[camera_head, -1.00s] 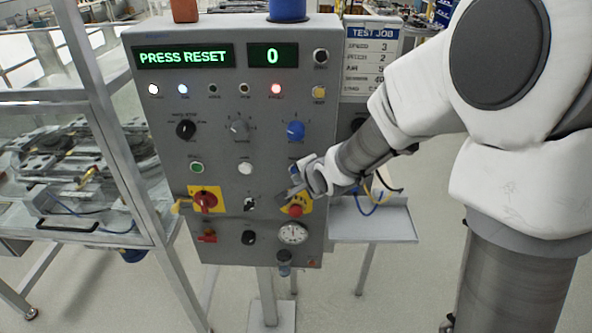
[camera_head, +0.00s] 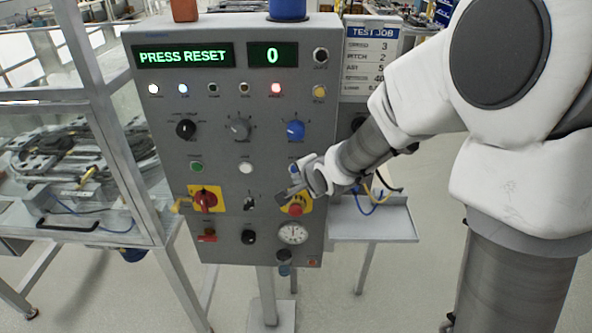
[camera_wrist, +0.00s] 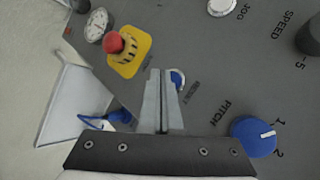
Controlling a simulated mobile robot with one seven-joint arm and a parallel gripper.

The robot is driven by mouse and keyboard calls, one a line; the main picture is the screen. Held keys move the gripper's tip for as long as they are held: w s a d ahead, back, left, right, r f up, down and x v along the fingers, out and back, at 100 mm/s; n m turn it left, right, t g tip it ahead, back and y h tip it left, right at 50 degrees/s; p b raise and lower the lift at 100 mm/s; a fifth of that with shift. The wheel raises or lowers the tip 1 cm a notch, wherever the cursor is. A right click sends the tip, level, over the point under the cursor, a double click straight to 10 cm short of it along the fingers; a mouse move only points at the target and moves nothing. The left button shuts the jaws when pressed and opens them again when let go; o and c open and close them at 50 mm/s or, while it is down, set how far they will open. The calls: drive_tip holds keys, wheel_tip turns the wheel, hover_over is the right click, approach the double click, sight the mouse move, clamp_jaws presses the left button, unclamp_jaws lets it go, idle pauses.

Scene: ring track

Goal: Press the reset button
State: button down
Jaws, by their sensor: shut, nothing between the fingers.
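The reset button (camera_wrist: 178,79) is a small blue round button on the grey panel, with a RESET label beside it in the wrist view. My gripper's finger covers part of it there. In the head view, a bit of the blue button (camera_head: 294,168) shows just above my gripper. My gripper (camera_head: 282,197) is shut and empty, in front of the panel at its lower right. In the wrist view, the shut fingertips (camera_wrist: 162,73) lie just left of the button. I cannot tell whether they touch the panel.
The panel's display (camera_head: 184,56) reads PRESS RESET. A red emergency stop on a yellow plate (camera_wrist: 129,52) is close to the fingers. A blue pitch knob (camera_wrist: 254,137) and a white jog button (camera_wrist: 221,6) are on the panel. A side shelf (camera_head: 378,226) stands at right.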

idle(0.7)
drive_tip(key=shift+w, duration=0.4)
drive_tip(key=shift+w+p, duration=0.45)
idle(0.4)
idle(0.4)
drive_tip(key=shift+s, duration=0.85)
drive_tip(key=s, duration=0.5)
drive_tip(key=shift+a+b, duration=0.1)
drive_tip(key=shift+b, duration=0.25)
